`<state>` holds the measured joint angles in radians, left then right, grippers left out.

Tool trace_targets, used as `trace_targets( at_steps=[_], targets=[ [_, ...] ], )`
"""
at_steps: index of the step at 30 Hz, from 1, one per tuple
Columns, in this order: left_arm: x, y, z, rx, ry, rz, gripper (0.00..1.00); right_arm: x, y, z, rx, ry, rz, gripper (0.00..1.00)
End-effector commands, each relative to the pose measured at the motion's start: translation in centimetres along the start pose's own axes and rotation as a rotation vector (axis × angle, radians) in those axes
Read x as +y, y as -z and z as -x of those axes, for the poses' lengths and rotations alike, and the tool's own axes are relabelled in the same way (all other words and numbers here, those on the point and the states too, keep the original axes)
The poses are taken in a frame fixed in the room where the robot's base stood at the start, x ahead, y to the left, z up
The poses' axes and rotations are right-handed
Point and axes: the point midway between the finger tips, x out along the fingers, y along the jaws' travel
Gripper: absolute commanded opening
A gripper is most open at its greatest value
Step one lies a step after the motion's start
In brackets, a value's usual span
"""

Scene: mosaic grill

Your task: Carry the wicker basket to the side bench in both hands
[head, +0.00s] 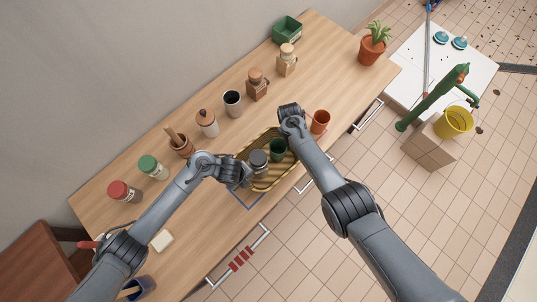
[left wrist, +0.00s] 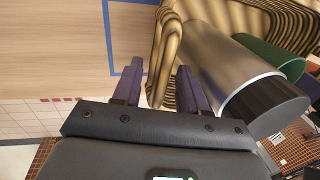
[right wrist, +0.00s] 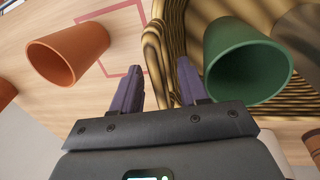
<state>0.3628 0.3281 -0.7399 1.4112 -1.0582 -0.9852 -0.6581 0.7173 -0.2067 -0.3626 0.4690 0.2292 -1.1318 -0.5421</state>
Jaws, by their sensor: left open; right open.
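The wicker basket (head: 275,175) stands on the wooden counter (head: 330,65). It holds a silver-grey canister (head: 258,160) with a dark end and a green cup (head: 278,148). My left gripper (head: 243,180) is at the basket's left end. In the left wrist view its open fingers (left wrist: 158,88) straddle the wicker rim (left wrist: 165,45). My right gripper (head: 289,128) is at the far right end. In the right wrist view its open fingers (right wrist: 160,88) stand either side of the wicker rim (right wrist: 158,50). Contact with the rim cannot be told. Which furniture is the side bench is unclear.
An orange cup (head: 320,121) stands close right of the basket. Jars and mills line the counter's back, with a black-topped cup (head: 232,102) nearest. A brown wooden seat or bench (head: 35,245) is at lower left. A white low surface (head: 400,75) is at right.

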Motion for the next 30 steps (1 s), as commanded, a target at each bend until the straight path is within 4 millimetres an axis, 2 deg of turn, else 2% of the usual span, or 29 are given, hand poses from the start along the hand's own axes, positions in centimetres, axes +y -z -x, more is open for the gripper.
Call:
trace_targets(
  at_steps=[6, 8, 15, 30],
  targets=[
    [-0.02, 0.0, 0.01, 0.0, 0.0, 0.0, 0.42, 0.0, 0.01, 0.01, 0.0, 0.0, 0.0, 0.44],
    [-0.02, 0.0, 0.01, 0.0, 0.0, 0.0, 0.35, 0.0, 0.01, 0.01, 0.0, 0.0, 0.0, 0.36],
    [-0.01, -0.01, 0.01, 0.0, 0.0, 0.0, 0.0, 0.01, 0.0, 0.0, 0.0, 0.0, 0.0, 0.0],
    [-0.14, -0.03, 0.4, 0.0, 0.002, 0.0, 0.0, 0.13, 0.04, 0.4, 0.001, -0.001, -0.001, 0.0]
  ],
)
